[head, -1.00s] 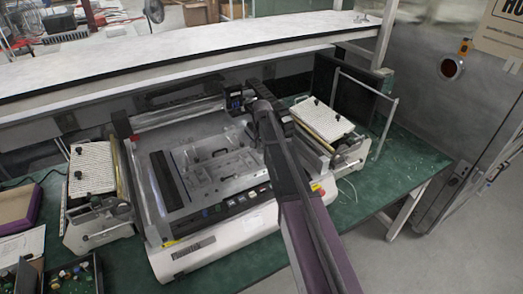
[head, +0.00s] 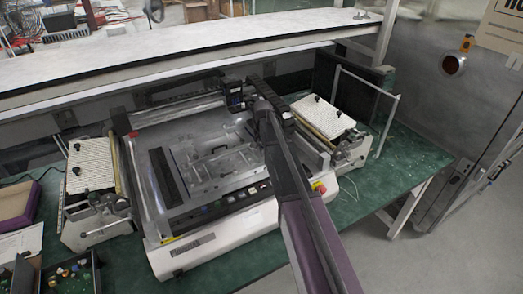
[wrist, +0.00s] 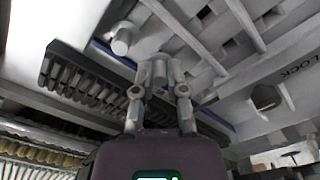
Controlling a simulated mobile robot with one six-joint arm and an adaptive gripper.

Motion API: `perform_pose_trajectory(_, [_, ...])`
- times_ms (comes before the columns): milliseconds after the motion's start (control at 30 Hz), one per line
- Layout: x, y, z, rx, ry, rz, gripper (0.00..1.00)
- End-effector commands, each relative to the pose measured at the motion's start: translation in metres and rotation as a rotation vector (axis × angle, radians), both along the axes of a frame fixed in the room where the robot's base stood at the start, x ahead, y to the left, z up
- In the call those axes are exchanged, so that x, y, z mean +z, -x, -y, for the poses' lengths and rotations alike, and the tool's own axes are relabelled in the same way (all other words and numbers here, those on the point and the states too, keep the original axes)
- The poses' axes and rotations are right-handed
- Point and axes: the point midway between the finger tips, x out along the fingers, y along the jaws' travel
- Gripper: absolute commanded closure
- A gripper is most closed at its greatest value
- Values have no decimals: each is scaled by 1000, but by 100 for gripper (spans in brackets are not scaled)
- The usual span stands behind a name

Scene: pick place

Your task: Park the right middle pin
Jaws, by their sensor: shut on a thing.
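In the wrist view my gripper (wrist: 158,78) is shut on a grey cylindrical pin (wrist: 159,68), which stands between the two fingertips. The pin's far end and its seating are hard to make out, so I cannot tell whether it touches the machine. A second light grey pin or knob (wrist: 122,38) sits up and left of the fingers. A dark round knob (wrist: 265,97) is on the pale panel to the right. In the head view my arm reaches over the right side of the flatbed machine (head: 195,245), and its own links hide the gripper.
A dark slotted rail (wrist: 75,80) runs left of the gripper, and light bars (wrist: 190,35) cross above. A long white shelf (head: 190,50) spans behind.

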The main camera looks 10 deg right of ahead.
Motion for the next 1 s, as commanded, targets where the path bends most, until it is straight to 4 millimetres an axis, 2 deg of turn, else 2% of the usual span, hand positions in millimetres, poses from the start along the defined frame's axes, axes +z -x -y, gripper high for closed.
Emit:
perform_pose_trajectory(967, [-2, 0, 1, -1, 0, 0, 100])
perform_pose_trajectory(1000, [-2, 0, 1, -1, 0, 0, 77])
